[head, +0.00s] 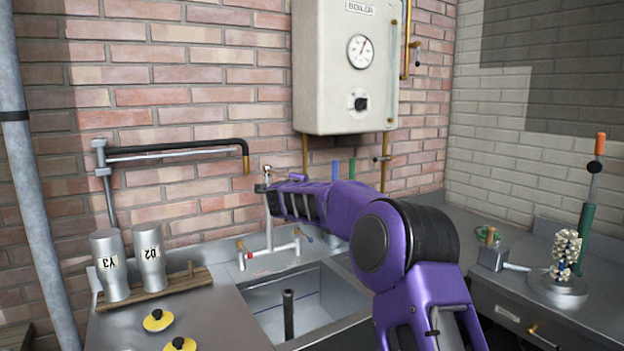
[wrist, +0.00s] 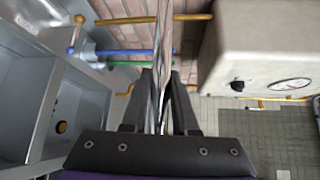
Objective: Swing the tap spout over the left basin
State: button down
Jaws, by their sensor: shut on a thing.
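The tap (head: 268,238) stands at the back of the sink against the brick wall, with a red handle on its left and a blue one on its right. My gripper (head: 266,188) is at its upright pipe, reaching in from the right. In the wrist view a shiny metal bar, apparently the tap spout (wrist: 163,40), runs between the two dark fingers of my gripper (wrist: 161,72), which are shut on it. The left basin (head: 275,290) is open below, with a dark upright pipe in it. My arm hides most of the area to its right, and the spout's outlet is unclear.
A white boiler (head: 345,70) hangs close above and right of my gripper. A black-topped hinged arm (head: 180,147) projects from the wall at left. Two metal cans (head: 150,258) stand on a wooden board. Yellow caps (head: 158,319) lie on the counter.

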jog(key=shift+s+a+f+m+h+p, duration=0.1)
jog(key=shift+s+a+m+h+p, duration=0.3)
jog(key=shift+a+h, duration=0.3)
jog(key=shift+a, duration=0.1)
jog(key=c, duration=0.7)
grip_release()
jog(key=shift+s, duration=0.15)
jog(key=v, duration=0.5)
jog(key=b+v, duration=0.1)
jog(key=v, duration=1.1)
jog(key=shift+s+r, duration=0.1)
jog(key=shift+r, duration=0.25)
jog(key=shift+r, duration=0.1)
